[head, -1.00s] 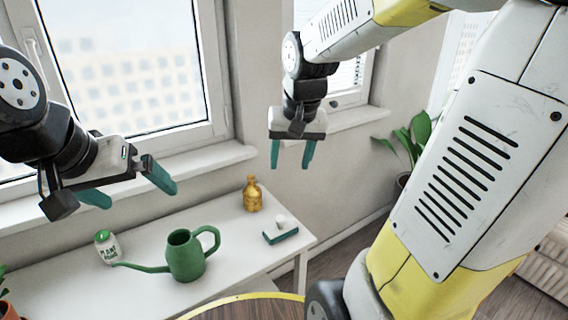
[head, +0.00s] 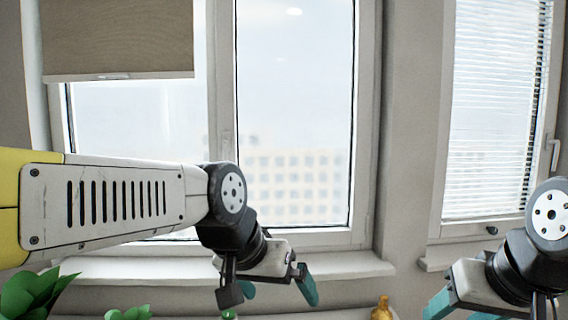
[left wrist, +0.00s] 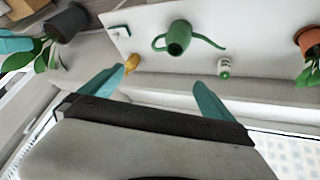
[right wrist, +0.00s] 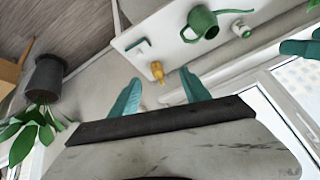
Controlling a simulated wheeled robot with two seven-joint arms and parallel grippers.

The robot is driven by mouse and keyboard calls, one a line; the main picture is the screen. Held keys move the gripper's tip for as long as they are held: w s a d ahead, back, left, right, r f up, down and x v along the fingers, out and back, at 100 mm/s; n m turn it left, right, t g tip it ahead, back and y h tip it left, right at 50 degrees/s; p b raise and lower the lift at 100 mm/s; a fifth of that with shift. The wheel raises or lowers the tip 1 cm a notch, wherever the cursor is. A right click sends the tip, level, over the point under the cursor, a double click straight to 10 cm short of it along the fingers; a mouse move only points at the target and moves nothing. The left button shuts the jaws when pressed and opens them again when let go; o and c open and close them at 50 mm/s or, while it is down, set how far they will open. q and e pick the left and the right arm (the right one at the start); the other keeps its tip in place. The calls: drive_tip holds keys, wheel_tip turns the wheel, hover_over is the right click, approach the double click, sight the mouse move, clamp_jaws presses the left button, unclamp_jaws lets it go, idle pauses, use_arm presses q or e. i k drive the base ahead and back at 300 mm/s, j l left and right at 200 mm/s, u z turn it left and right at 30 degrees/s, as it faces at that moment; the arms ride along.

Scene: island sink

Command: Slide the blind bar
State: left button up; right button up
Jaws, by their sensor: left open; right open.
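A beige roller blind (head: 118,36) hangs partly down over the left window in the head view. Its pale blind bar (head: 115,76) runs level along the lower edge, with a small tab near the middle. My left gripper (head: 278,291) is open and empty, below and to the right of the bar, near the sill. My right gripper (head: 460,311) is open and empty at the lower right, far from the bar. The left wrist view shows the left fingers apart (left wrist: 158,92), and the right wrist view shows the right fingers apart (right wrist: 160,94). Neither wrist view shows the bar.
A white slatted blind (head: 492,110) covers the right window. The window sill (head: 345,265) runs behind my left gripper. In the left wrist view, a table (left wrist: 270,15) holds a green watering can (left wrist: 180,38), a small white bottle (left wrist: 224,68) and a gold bottle (left wrist: 132,63).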

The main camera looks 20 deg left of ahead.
sight(162, 76)
drive_tip(key=k+u, duration=0.15)
drive_tip(key=u, duration=1.5)
